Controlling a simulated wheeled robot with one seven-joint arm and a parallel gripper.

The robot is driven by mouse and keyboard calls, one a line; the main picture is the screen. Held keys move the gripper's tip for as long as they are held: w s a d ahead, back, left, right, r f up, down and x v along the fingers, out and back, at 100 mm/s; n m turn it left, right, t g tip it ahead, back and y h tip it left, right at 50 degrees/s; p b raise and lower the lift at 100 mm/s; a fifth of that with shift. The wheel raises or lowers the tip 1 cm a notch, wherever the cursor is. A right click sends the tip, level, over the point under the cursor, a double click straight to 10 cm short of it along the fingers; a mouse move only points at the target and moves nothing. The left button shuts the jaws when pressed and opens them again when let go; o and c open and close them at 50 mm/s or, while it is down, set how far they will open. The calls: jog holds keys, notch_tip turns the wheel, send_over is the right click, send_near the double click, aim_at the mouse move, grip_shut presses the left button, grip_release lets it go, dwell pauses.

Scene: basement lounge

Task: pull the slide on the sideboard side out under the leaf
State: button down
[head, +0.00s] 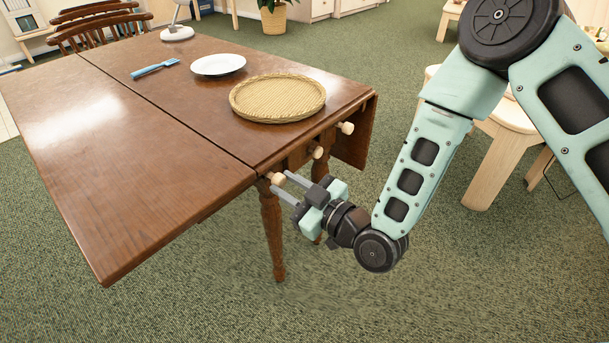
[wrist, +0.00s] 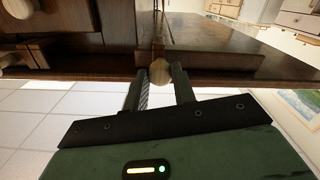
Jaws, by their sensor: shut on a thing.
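The brown drop-leaf table (head: 150,105) has its left leaf (head: 110,165) up and level with the top. Its right leaf (head: 357,135) hangs down. Three pale round knobs stick out of the near end: a left knob (head: 277,179), a middle knob (head: 316,152) and a right knob (head: 346,128). My gripper (head: 282,181) is shut on the left knob, just below the seam of the raised leaf. In the wrist view this knob (wrist: 160,71) sits between the two fingers. The slide behind it is mostly hidden under the top.
A turned leg (head: 272,232) stands below my gripper. A pale stool (head: 495,150) is at right. Carpet in front is clear.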

jog(key=shift+s+a, duration=0.4)
jog(key=shift+s, duration=0.15)
jog(key=c, duration=1.1)
grip_release()
jog(key=shift+s+a, duration=0.1)
jog(key=shift+c, duration=0.2)
jog(key=p+v, duration=0.7)
jog(key=v, duration=1)
jog(key=shift+d, duration=0.25)
